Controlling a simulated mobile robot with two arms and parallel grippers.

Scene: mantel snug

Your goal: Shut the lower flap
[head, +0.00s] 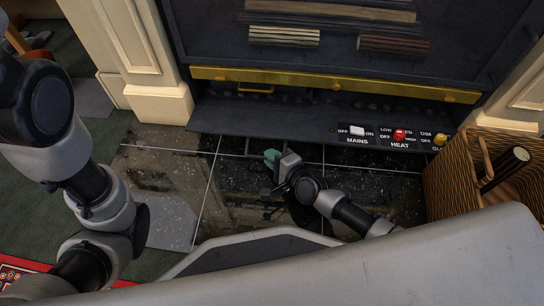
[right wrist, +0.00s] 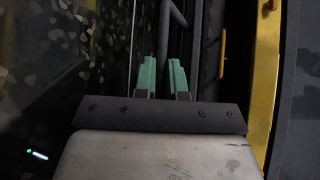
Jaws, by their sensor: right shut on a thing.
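The lower flap looks to be the dark panel (head: 285,115) below the brass strip of the fireplace. It lies folded outward over the hearth, its front edge near the tiles. My right gripper (head: 272,158) is at this front edge, left of the switches. In the right wrist view its green fingers (right wrist: 163,78) are close together with a dark bent bar (right wrist: 173,14) running between and beyond them. The bar looks like a handle of the flap; the exact contact is hidden. My left arm shows at the left, its gripper out of view.
MAINS (head: 357,131) and HEAT (head: 399,135) switches sit on the dark panel's right part. A wicker basket (head: 450,170) with a dark cylinder stands at the right. Hearth tiles (head: 170,160) at the left are clear.

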